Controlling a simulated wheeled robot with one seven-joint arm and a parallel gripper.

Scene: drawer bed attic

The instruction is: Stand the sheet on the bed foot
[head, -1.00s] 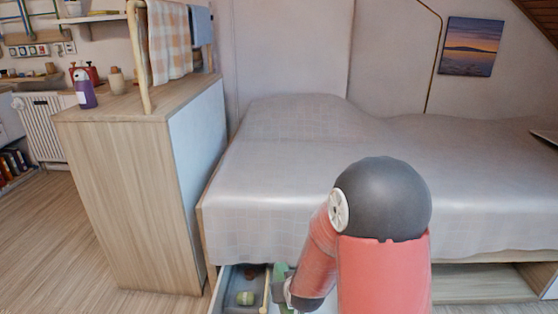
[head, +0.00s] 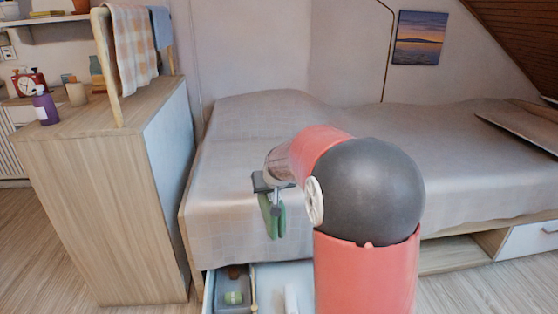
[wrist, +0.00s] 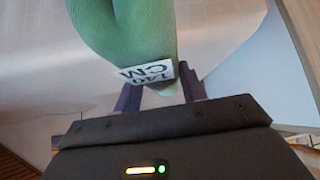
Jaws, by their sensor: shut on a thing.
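The sheet is a green folded bundle (head: 271,220) with a white label reading "140 CM". My gripper (head: 272,198) is shut on it, and the bundle hangs below the jaws, in front of or over the near left part of the bed (head: 225,195). I cannot tell whether it touches the bed cover. In the wrist view the green sheet (wrist: 130,30) rises from between the dark fingers of my gripper (wrist: 162,92), with the label near them. The grey checked cover lies over the bed and its near left end is bare.
A wooden cabinet (head: 95,205) stands left of the bed, with a purple bottle (head: 44,105) and a towel rail. A flat panel (head: 520,128) lies at the far right.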

